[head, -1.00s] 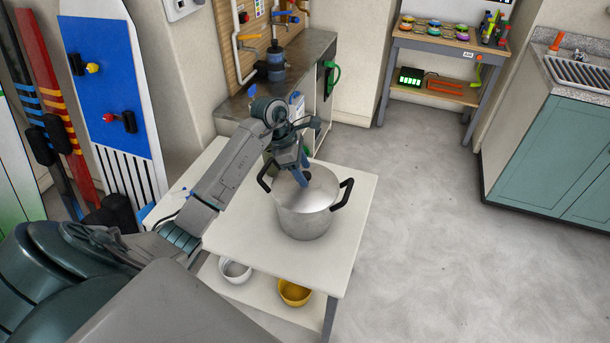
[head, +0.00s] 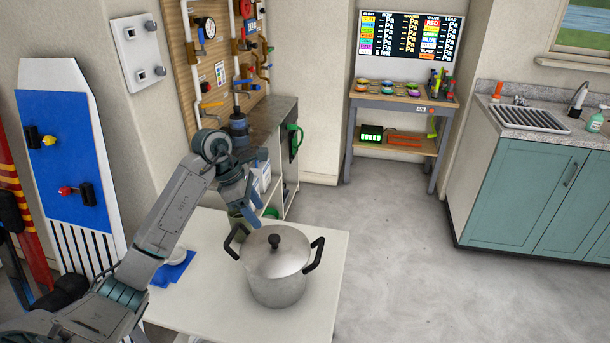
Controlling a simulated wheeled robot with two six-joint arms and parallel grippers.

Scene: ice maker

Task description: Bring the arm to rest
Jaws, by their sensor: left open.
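My left arm comes in from the left in the head view. Its gripper (head: 246,214) hangs just above and behind the left side of a steel pot, with its blue fingers pointing down. The gripper is open and nothing shows between its fingers. The pot (head: 277,283) has its lid (head: 290,250) on, with a dark knob and two black side handles. It stands upright on the white table (head: 318,318). My right gripper is not in view.
A blue item (head: 174,270) with a white piece lies left of the pot. A workbench (head: 268,113) with a pegboard stands behind. A wooden shelf unit (head: 395,103) and a teal sink cabinet (head: 515,190) stand farther back. The floor to the right is clear.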

